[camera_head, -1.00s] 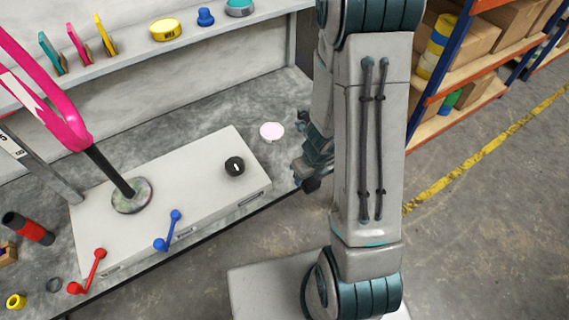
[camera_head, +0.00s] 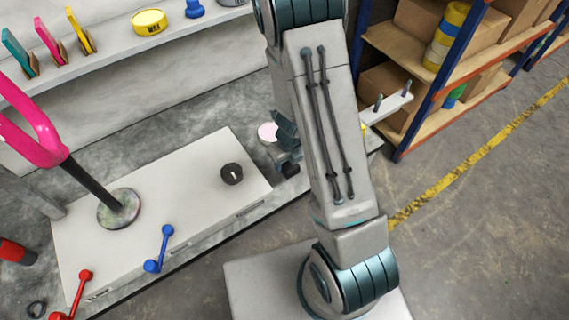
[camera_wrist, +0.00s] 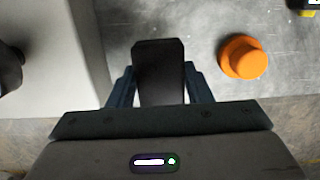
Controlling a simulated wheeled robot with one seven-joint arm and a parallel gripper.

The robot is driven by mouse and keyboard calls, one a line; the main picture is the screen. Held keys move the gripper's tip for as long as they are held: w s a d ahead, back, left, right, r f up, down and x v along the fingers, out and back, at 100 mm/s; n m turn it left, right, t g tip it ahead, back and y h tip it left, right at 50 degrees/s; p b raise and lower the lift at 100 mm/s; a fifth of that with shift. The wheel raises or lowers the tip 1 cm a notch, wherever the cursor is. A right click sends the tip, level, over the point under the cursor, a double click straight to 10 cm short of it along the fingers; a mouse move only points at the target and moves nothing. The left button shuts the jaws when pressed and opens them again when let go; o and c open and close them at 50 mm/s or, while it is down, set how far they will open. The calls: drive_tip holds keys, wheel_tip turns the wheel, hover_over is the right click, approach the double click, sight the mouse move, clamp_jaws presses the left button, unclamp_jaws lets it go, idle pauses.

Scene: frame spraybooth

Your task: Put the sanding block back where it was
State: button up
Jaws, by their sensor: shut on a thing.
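My gripper (camera_wrist: 158,88) is shut on a dark, nearly black block, which I take for the sanding block (camera_wrist: 158,68). The block sticks out between the two fingers in the wrist view, above the grey bench top.
The white box (camera_head: 100,240) with a dark knob (camera_head: 232,174) fills the bench's front. An orange knob-shaped object (camera_wrist: 243,57) stands right of the block. A wall shelf (camera_head: 110,62) holds several small items.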

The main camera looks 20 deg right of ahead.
sight(287, 168)
drive_tip(key=shift+f+b, duration=2.05)
drive_tip(key=shift+b, duration=0.05)
drive_tip(key=shift+r, duration=0.1)
drive_tip(key=o, duration=0.9)
